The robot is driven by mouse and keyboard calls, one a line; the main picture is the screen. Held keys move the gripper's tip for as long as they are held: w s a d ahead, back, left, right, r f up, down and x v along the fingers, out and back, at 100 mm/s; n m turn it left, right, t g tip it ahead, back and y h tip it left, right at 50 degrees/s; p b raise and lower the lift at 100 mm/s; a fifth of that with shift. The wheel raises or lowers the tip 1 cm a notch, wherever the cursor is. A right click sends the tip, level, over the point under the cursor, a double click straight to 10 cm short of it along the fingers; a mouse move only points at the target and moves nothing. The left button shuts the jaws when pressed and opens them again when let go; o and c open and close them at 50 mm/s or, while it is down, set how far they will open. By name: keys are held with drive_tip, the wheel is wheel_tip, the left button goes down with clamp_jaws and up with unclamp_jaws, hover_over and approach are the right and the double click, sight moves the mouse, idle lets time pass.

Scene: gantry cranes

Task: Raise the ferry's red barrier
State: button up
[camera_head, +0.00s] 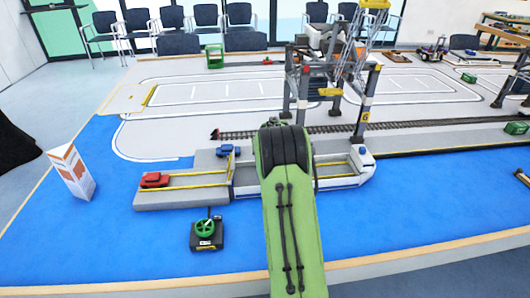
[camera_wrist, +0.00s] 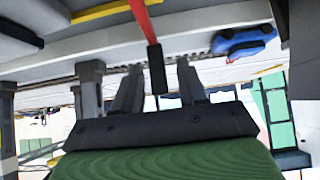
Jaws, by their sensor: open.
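The ferry (camera_head: 366,160) is a white boat with yellow rails, moored at the end of the grey quay in the head view. Its red barrier (camera_wrist: 142,22) shows in the wrist view as a thin red bar with a dark end piece. The bar comes down from the top edge, and its dark end lies between my fingers in the picture. My gripper (camera_wrist: 158,68) is open, with one finger on each side of that end. I cannot tell whether either finger touches it. In the head view my green arm hides the gripper, the barrier and the ferry's middle.
A blue car (camera_wrist: 243,40) appears right of the fingers; it stands on the quay (camera_head: 180,198) with a red car (camera_head: 154,180). A black box with a green handwheel (camera_head: 205,228) sits in front. A gantry crane (camera_head: 365,95) rises behind the ferry.

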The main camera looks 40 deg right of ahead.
drive_tip(key=shift+w+d+f, duration=0.15)
drive_tip(key=shift+w+f, duration=0.05)
drive_tip(key=shift+f, duration=0.05)
drive_tip(key=shift+c, duration=0.3)
clamp_jaws()
